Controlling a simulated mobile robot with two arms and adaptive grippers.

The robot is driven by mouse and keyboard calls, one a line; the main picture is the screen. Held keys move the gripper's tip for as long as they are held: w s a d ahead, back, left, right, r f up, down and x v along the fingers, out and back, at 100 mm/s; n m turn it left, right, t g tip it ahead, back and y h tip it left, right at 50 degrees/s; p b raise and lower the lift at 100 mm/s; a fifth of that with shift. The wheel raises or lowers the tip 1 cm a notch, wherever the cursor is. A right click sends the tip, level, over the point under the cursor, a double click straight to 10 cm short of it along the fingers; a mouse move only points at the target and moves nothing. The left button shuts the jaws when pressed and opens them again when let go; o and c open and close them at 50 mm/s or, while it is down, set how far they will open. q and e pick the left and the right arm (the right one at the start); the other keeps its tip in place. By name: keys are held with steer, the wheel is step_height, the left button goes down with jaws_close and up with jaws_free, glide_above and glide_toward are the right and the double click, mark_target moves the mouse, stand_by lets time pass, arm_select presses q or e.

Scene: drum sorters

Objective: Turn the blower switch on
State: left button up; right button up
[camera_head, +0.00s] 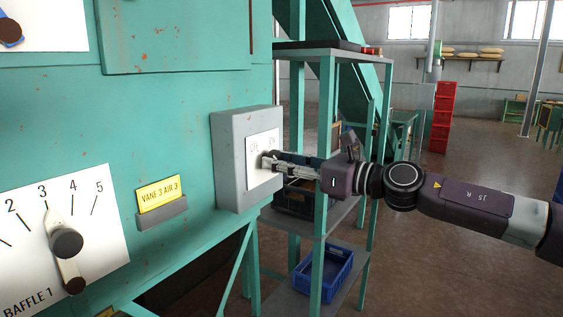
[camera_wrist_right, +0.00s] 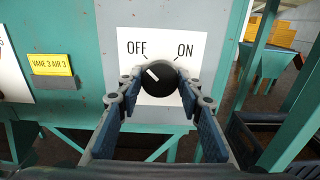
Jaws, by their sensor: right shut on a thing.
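The blower switch is a grey box (camera_head: 229,165) with a white plate marked OFF and ON, fixed to the green machine. Its round black knob (camera_wrist_right: 158,92) shows in the right wrist view, with the white pointer mark toward OFF at the upper left. My right gripper (camera_head: 269,163) reaches the switch from the right. In the wrist view its fingers (camera_wrist_right: 155,84) are shut on the knob, one on each side. In the head view the gripper hides most of the knob. My left gripper is in neither view.
A baffle dial plate (camera_head: 100,205) with a lever and a yellow VANE 3 AIR 3 label (camera_head: 159,194) are left of the switch. A green shelf rack (camera_head: 327,100) stands close behind my right gripper, with a blue crate (camera_head: 325,271) low down. Open floor lies right.

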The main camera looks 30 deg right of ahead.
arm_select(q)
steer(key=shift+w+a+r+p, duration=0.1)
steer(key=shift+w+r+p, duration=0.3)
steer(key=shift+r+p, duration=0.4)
arm_select(e)
steer(key=shift+m, duration=9)
steer(key=o, duration=1.1)
steer(key=shift+w+a, duration=0.2)
steer(key=shift+s+d, duration=0.2)
steer(key=shift+s, duration=0.1)
